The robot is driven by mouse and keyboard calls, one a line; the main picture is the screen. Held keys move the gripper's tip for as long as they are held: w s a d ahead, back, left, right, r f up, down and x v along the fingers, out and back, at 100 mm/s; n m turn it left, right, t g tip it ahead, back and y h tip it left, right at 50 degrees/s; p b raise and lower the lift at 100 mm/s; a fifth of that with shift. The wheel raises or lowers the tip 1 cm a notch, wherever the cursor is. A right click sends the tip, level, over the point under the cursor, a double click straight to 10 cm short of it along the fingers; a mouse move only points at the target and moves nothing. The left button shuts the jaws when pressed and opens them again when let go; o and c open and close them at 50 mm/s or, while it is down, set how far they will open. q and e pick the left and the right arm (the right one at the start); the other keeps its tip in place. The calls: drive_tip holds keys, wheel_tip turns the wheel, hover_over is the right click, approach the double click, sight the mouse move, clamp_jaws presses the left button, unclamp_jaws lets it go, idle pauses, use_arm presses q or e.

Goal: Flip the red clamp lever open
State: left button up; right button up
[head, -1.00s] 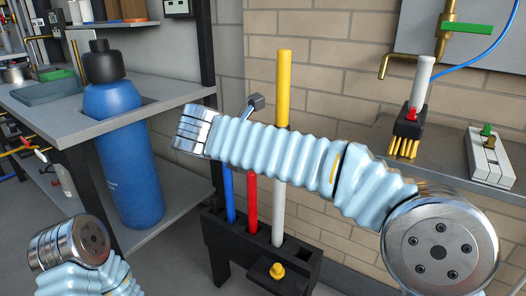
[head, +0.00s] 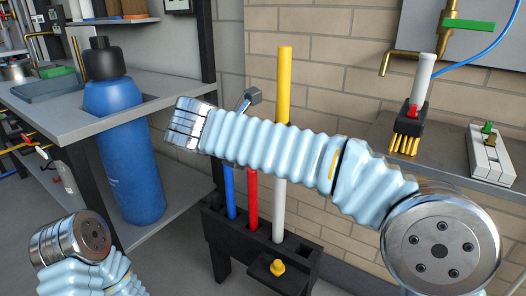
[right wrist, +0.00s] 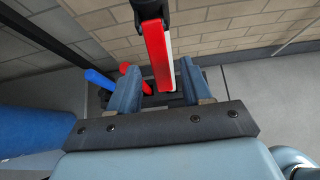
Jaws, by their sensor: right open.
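In the right wrist view, a red lever (right wrist: 157,52) with a pale edge hangs from a black part at the top. Its lower end is in line with the gap between the fingers of my right gripper (right wrist: 161,88). The gripper is open, one finger on each side of that end; I cannot tell whether either touches it. In the head view, my right arm crosses the middle and hides its gripper and this lever. My left arm shows only at the bottom left; its gripper is out of view.
A black rack (head: 222,232) holds blue, red and white rods and stands below my right arm. A yellow rod (head: 284,85) rises behind the arm. A blue bottle (head: 122,150) stands at left by a grey bench. A shelf at right holds a white block (head: 490,155).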

drive_tip(key=p+v, duration=0.1)
drive_tip(key=v, duration=1.1)
drive_tip(key=shift+s+p, duration=0.15)
drive_tip(key=shift+p, duration=0.2)
drive_tip(key=shift+a+r, duration=0.1)
